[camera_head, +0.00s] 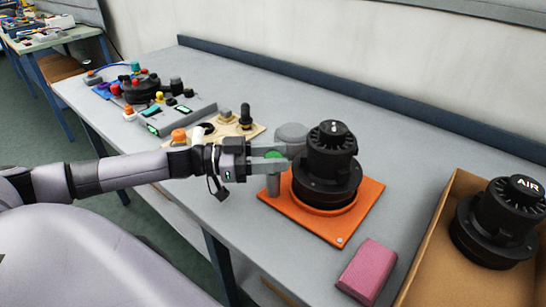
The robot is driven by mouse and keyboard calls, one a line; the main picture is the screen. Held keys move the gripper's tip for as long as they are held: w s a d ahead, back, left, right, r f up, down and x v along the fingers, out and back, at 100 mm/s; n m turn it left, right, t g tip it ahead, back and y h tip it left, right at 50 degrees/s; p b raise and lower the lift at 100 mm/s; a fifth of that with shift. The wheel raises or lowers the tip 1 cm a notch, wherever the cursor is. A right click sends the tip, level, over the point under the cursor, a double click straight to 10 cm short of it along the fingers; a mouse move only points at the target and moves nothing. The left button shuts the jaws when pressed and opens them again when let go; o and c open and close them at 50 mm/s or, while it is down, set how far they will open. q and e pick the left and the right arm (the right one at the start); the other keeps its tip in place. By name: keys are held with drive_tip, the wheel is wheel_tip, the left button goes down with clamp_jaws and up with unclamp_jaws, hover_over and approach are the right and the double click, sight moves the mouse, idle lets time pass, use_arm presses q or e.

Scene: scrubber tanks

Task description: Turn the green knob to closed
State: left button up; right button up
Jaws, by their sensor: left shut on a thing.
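The green knob (275,155) is at the left side of a black scrubber tank (328,165), next to a grey cylindrical part, on an orange base plate (318,229). My left gripper (277,162) reaches in from the left and is shut on the green knob, with its fingers on either side of it. The fingers hide much of the knob, so its turned position cannot be told. My right gripper is not in view.
A pink block (367,271) lies in front of the plate. A cardboard box (428,271) at the right holds a second black tank marked AIR (497,222). Several controls and a grey panel (177,118) stand at the left of the table. A raised blue edge (380,104) runs along the back.

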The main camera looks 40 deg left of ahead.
use_arm(q)
drive_tip(key=m+g+h+b, duration=0.1)
drive_tip(key=m+g, duration=0.1)
drive_tip(key=m+g+h, duration=0.2)
drive_tip(key=g, duration=0.1)
drive_tip(key=shift+w+b, duration=0.15)
drive_tip(key=shift+b, duration=0.2)
drive_tip(key=m+g+h+b, duration=0.1)
drive_tip(key=m+g+b, duration=0.1)
drive_tip(key=g, duration=0.3)
drive_tip(key=shift+f+m, duration=0.1)
drive_tip(key=shift+m, duration=0.5)
drive_tip(key=shift+m+g+b, duration=0.7)
drive_tip(key=shift+m+g, duration=0.1)
drive_tip(key=shift+g, duration=0.6)
drive_tip(key=o, duration=1)
drive_tip(key=shift+c, duration=0.2)
drive_tip(key=shift+a, duration=0.1)
